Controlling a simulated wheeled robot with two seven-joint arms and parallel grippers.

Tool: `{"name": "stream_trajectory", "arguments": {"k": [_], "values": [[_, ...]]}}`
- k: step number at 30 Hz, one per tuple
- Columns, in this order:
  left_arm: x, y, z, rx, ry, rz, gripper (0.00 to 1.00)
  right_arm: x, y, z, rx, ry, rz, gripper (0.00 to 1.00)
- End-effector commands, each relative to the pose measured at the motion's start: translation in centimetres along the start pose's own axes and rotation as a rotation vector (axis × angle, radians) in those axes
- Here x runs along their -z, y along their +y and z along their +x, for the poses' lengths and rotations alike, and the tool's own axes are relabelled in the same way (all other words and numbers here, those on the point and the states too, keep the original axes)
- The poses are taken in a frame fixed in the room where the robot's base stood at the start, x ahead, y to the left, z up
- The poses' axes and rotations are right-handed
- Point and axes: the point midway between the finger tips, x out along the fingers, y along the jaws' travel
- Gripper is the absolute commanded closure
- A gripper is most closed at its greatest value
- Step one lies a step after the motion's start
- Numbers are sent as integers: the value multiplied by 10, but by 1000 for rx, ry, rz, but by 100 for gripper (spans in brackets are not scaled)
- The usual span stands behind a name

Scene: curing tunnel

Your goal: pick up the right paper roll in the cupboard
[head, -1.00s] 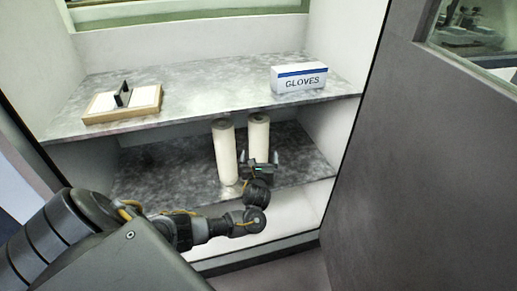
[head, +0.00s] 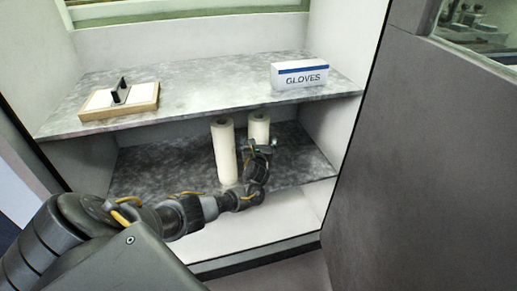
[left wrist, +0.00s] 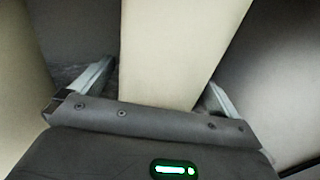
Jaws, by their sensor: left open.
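Two upright cream paper rolls stand on the lower shelf of the cupboard. The right paper roll (head: 259,128) has its lower part hidden behind my left gripper (head: 262,150) in the head view. The left paper roll (head: 224,155) stands just beside it and is mostly visible. In the left wrist view, a cream roll (left wrist: 170,50) fills the middle, between the two spread fingers of my left gripper (left wrist: 158,85). The fingers are open, one on each side of it, with gaps visible. Another cream surface shows at the left edge. My right gripper is in neither view.
The upper shelf (head: 200,92) lies above the rolls, with a gloves box (head: 300,75) at right and a wooden tray (head: 120,103) at left. The lower shelf (head: 160,170) is clear to the left. A grey door panel (head: 420,170) stands at right.

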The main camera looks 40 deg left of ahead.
Motion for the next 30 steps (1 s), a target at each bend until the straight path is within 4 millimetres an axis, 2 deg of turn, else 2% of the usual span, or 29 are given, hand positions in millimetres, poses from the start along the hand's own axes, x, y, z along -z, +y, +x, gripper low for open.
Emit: {"name": "stream_trajectory", "arguments": {"k": [5,21,30], "values": [[0,0,0,1,0,0,2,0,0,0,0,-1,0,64],[0,0,0,1,0,1,72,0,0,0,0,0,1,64],[-3,0,0,0,-4,-2,74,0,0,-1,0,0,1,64]]}}
